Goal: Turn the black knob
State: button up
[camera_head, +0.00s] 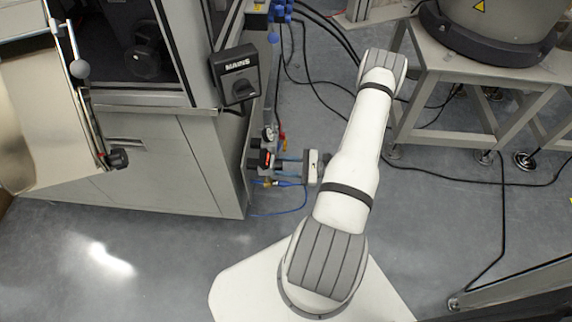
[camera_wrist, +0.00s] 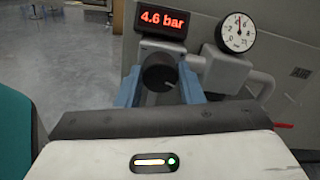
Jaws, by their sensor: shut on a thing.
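The black knob (camera_wrist: 158,70) is round and sits under a pressure display in the wrist view. A short pale mark shows on its face. My gripper (camera_wrist: 160,82) has one blue finger on each side of the knob and is shut on it. In the head view my gripper (camera_head: 282,168) is at the side of the grey cabinet, by the regulator fittings. The knob is too small and covered to make out there. The red display (camera_wrist: 163,20) reads 4.6 bar. A round white gauge (camera_wrist: 238,32) is to its right, its needle pointing nearly straight up.
A black MAINS switch (camera_head: 236,74) is on the cabinet's corner (camera_head: 205,150), above the fittings. Blue hoses (camera_head: 290,209) and black cables hang and lie near my arm. A metal stand (camera_head: 440,85) with a large grey machine is at upper right. Open floor lies in front of the cabinet.

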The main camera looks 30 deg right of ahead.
jog(key=shift+m, duration=1.2)
jog(key=o, duration=1)
jog(key=shift+s, duration=0.1)
jog(key=p+v, duration=0.1)
jog(key=v, duration=0.6)
jog(key=shift+s+d+p, duration=0.2)
jog(key=shift+d+p, duration=0.1)
